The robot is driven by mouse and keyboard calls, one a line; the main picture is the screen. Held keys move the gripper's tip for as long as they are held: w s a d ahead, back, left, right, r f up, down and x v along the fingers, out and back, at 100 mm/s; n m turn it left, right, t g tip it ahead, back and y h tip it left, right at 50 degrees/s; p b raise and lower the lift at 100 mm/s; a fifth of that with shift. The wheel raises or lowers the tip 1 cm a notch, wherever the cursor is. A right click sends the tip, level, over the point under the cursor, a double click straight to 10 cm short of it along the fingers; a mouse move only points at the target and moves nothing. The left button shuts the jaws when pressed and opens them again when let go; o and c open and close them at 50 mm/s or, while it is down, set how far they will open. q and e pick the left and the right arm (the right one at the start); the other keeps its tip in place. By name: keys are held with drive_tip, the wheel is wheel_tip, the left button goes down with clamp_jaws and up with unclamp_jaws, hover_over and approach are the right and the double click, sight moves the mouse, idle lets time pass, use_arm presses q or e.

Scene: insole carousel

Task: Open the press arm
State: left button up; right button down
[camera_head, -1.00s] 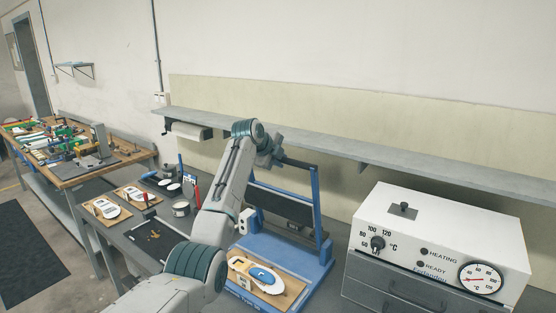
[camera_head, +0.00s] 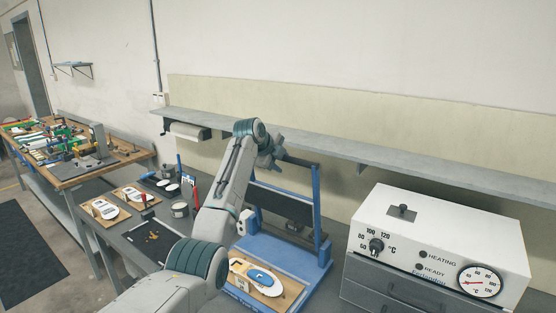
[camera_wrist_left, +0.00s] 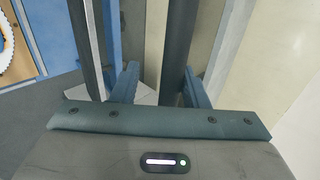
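The press has a blue frame (camera_head: 317,215) and a blue base (camera_head: 290,255) on the bench. A dark bar (camera_head: 300,161) crosses at the top of the frame, and a dark plate (camera_head: 268,200) stands upright behind the base. A board with a white and blue insole piece (camera_head: 262,279) lies at the front of the base. My left gripper (camera_head: 277,160) is at the left end of the top bar. In the left wrist view its fingers (camera_wrist_left: 160,88) stand apart, with a dark bar (camera_wrist_left: 178,45) between them, nearer the right finger. My right gripper is out of view.
A white heater box (camera_head: 445,235) with a dial stands right of the press. A grey shelf (camera_head: 350,150) runs along the wall behind. Boards with insoles (camera_head: 105,208) and small tools lie on the bench at left.

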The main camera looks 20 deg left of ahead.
use_arm(q)
drive_tip(key=b+v, duration=0.5)
drive_tip(key=v, duration=0.5)
drive_tip(key=shift+s+r, duration=0.2)
drive_tip(key=shift+a, duration=0.1)
